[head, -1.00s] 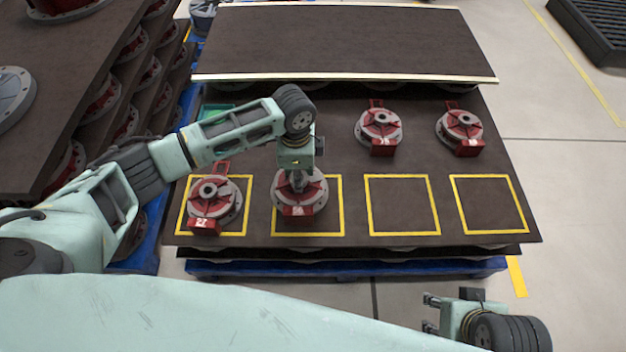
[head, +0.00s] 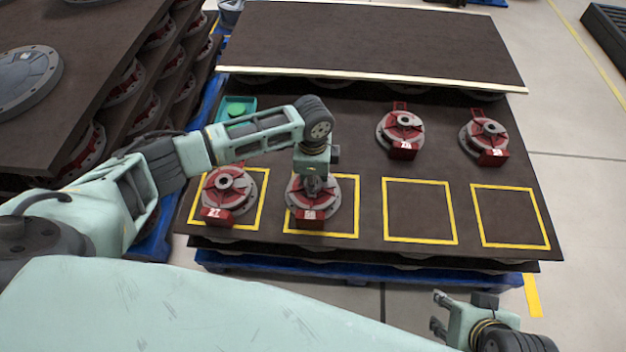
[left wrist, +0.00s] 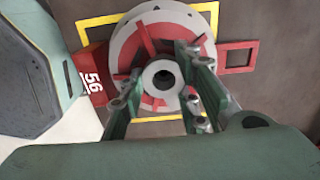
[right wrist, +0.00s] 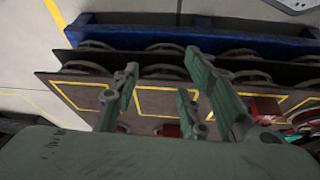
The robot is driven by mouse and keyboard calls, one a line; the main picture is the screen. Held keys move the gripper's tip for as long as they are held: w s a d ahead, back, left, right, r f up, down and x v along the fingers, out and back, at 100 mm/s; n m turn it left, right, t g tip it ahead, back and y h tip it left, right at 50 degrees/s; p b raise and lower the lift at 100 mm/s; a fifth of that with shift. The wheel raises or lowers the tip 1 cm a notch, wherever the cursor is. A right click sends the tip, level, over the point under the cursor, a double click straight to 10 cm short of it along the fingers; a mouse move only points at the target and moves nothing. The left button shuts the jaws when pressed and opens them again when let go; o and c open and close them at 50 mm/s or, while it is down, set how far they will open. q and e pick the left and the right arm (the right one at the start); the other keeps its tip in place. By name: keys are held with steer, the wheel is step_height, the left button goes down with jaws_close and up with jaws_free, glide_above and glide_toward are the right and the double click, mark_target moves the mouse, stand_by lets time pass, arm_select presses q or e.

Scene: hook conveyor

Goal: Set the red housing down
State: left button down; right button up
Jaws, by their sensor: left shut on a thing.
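The red housing marked 56 (head: 343,196) is upright on its grey flange, inside the second yellow square from the left and a little left of its middle. My left gripper (head: 313,190) is above it, shut on its central hub. In the left wrist view the fingers (left wrist: 163,90) are around the hub of the housing (left wrist: 130,60). The housing looks level with the brown board, but I cannot tell whether it touches. My right gripper (head: 438,312) is open and empty, away from the board; it also shows in the right wrist view (right wrist: 158,85).
Housing 27 (head: 232,185) stands in the leftmost square. Two more red housings (head: 403,128) (head: 485,138) stand behind. The two right squares (head: 420,212) (head: 510,216) are bare. A green tray (head: 238,107) is at the back left. A higher stacked board (head: 370,45) lies behind.

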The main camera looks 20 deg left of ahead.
arm_select(q)
steer(key=c, duration=1.3)
jaws_free()
